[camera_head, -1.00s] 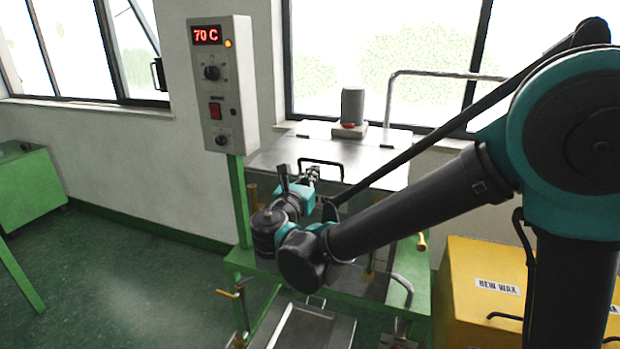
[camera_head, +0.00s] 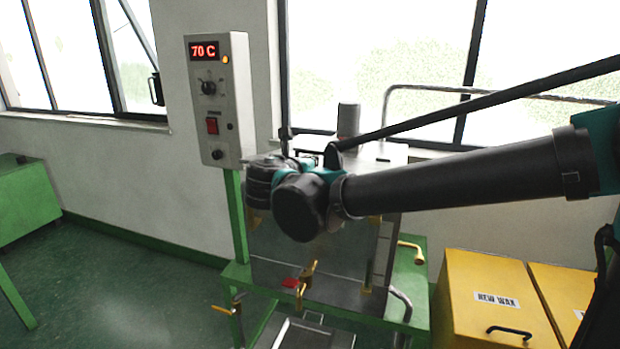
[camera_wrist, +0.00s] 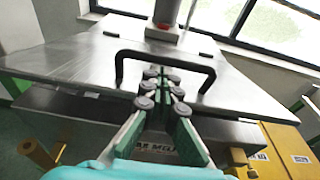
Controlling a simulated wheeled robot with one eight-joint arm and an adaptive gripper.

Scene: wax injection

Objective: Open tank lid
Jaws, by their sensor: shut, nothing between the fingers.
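The tank lid (camera_wrist: 85,62) is a flat metal plate with a black bar handle (camera_wrist: 165,56) standing across it in the wrist view. My gripper (camera_wrist: 160,88) is shut and empty. Its fingertips are at the near edge of the lid, in front of and below the handle bar in the picture. Whether they touch the lid or handle is unclear. In the head view my arm covers much of the lid (camera_head: 391,152), and the fingers are largely hidden. The tank front (camera_head: 340,245) shows below my arm. I cannot tell whether the lid is lifted.
A grey cylinder (camera_head: 348,120) stands on the tank top behind the handle. The control box (camera_head: 212,100) reading 70 C is close to the left of my wrist. A brass valve (camera_head: 306,280) is on the tank front. Yellow NEW WAX bins (camera_head: 487,285) stand at right.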

